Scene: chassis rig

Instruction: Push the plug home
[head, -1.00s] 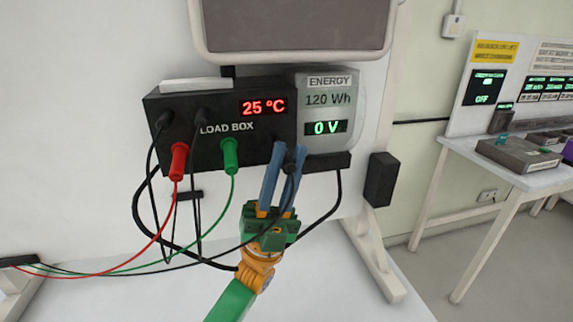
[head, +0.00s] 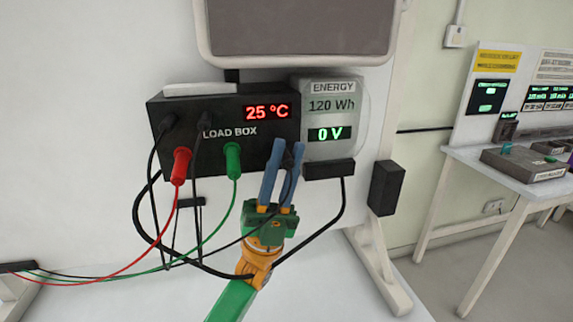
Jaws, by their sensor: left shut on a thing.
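The black load box (head: 230,150) hangs on the white panel and reads 25 °C. My right gripper is not in view.
The grey energy meter (head: 331,106), reading 120 Wh and 0 V, is just right of the fingers. Red, green and black leads loop below the box. A small black box (head: 386,187) is on the panel's right edge. A bench (head: 470,165) stands farther right.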

